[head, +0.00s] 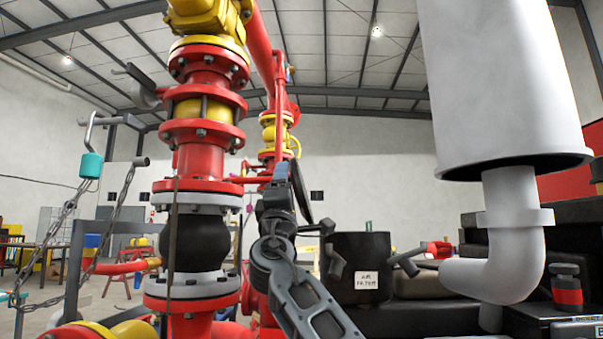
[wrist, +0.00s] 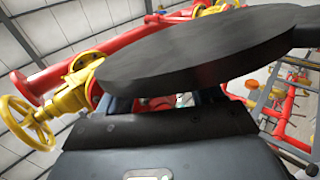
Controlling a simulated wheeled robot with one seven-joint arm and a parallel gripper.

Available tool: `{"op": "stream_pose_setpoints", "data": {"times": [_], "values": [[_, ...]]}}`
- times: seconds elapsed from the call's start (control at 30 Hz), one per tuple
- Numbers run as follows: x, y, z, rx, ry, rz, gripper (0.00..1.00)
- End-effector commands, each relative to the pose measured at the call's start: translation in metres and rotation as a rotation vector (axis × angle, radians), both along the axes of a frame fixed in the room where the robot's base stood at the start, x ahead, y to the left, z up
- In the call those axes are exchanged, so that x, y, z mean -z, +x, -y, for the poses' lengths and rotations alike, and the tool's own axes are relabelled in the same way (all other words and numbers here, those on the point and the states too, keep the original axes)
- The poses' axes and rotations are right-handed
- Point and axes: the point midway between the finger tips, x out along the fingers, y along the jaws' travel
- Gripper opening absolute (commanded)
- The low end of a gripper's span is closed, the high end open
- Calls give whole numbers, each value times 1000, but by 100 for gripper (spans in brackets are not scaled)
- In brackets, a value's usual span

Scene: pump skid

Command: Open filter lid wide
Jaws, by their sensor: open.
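The air filter is a dark cylinder (head: 345,258) with a white "AIR FILTER" label, standing right of my arm in the head view. Its lid (head: 301,193) shows as a dark disc, nearly edge-on, raised and steeply tilted up above the filter's left side. My gripper (head: 281,171) is up beside the lid, on its left. In the wrist view the lid (wrist: 205,58) is a large dark disc across the top, just beyond my gripper (wrist: 163,102). The jaws are open, with the fingertips partly hidden behind the lid. I cannot tell whether they touch it. The hinge is not clear.
A red flanged pipe column (head: 203,135) stands close on the left. A large white exhaust cylinder (head: 500,85) with an elbow pipe (head: 513,235) is on the right. A yellow handwheel (wrist: 28,122) shows at left in the wrist view. A chain (head: 50,235) hangs at far left.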

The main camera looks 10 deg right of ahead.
Motion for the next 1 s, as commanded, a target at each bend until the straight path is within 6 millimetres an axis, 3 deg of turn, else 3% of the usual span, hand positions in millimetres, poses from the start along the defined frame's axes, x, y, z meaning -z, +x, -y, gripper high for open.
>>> {"op": "stream_pose_setpoints", "data": {"times": [0.23, 0.6, 1.0], "values": [[-41, -1, 3, 1, 1, 3, 67], [-89, -37, 76, 14, 0, 15, 67], [-106, -50, 106, 4, -1, 2, 67]]}}
